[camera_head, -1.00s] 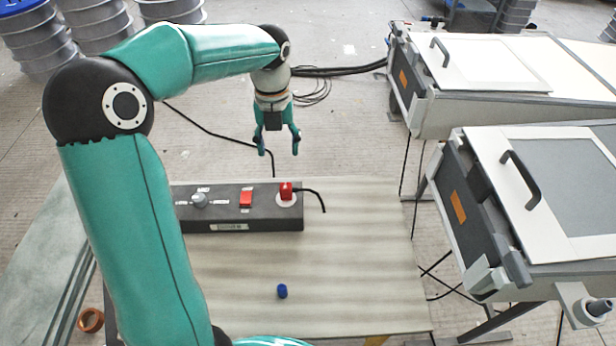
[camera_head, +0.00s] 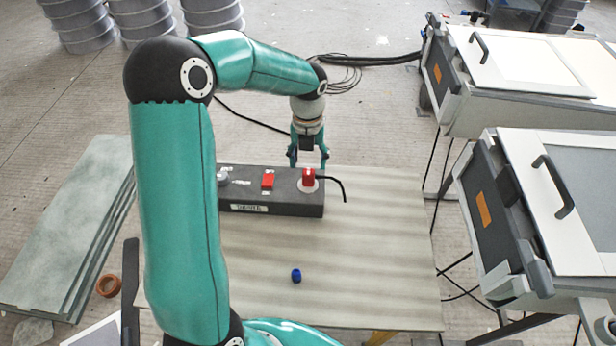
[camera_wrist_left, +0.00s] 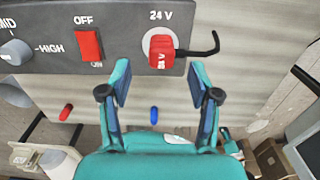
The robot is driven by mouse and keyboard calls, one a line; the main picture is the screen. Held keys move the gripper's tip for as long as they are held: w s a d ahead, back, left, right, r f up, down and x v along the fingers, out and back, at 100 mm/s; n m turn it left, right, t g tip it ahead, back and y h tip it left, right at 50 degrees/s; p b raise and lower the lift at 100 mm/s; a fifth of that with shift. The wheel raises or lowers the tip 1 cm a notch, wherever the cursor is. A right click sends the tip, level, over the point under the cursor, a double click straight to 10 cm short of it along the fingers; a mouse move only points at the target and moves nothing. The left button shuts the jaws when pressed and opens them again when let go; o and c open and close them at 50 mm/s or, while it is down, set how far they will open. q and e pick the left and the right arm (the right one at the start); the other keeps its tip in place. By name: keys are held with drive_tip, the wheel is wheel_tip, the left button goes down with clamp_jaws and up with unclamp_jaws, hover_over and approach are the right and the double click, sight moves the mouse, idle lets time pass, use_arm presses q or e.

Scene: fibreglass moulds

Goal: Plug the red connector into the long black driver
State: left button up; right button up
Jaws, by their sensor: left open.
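The long black driver (camera_head: 262,208) lies along the back of the bench. The red connector (camera_head: 308,176) stands at the driver's right end, on a white round seat marked 24 V, with a short black cable; I cannot tell how deep it sits. It also shows in the left wrist view (camera_wrist_left: 160,50). My left gripper (camera_head: 308,162) is open and empty, just behind the connector in the head view. In the left wrist view the open fingers (camera_wrist_left: 160,82) point towards the connector, which lies beyond and between their tips. My right gripper is not in view.
The driver carries a red OFF/ON switch (camera_head: 268,180) and a grey knob (camera_head: 223,174). A small blue cylinder (camera_head: 296,275) is on the bench (camera_head: 380,270); a red one (camera_wrist_left: 67,112) shows in the wrist view. Grey-white machines (camera_head: 480,215) stand at right. The bench's right side is clear.

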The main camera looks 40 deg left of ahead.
sight(309, 171)
use_arm(q)
drive_tip(key=shift+f, duration=0.65)
drive_tip(key=shift+f, duration=0.1)
wheel_tip(309, 171, down, 5)
drive_tip(key=shift+d+f, duration=0.1)
drive_tip(key=shift+d, duration=0.05)
drive_tip(key=shift+s, duration=0.1)
clamp_jaws()
drive_tip(key=shift+r, duration=0.25)
